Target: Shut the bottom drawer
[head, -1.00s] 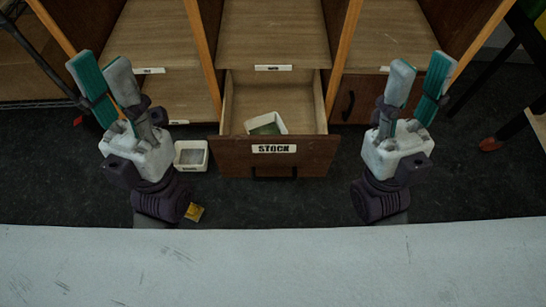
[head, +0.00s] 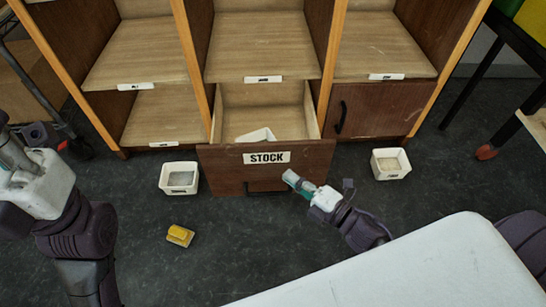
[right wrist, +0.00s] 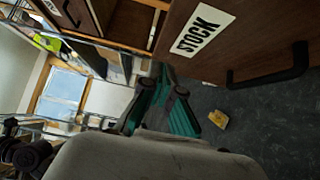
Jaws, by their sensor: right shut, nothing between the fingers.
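The bottom drawer (head: 225,170) is a dark brown drawer with a STOCK label and a black handle (head: 268,186). It stands pulled out of the middle of the cabinet, with a white container (head: 257,135) inside. In the right wrist view its front (right wrist: 255,35) fills the upper right. My right gripper (head: 291,180) is shut and empty, close to the right half of the drawer front; I cannot tell whether it touches. Its teal fingers also show in the right wrist view (right wrist: 160,75). My left gripper (head: 12,150) is at the left edge, its fingertips cut off.
White bins stand on the floor left (head: 179,177) and right (head: 390,163) of the drawer. A yellow object (head: 180,235) lies on the dark floor. A white surface (head: 420,270) fills the lower right. The cabinet shelves (head: 265,54) look empty. A dark-legged table (head: 500,70) stands at right.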

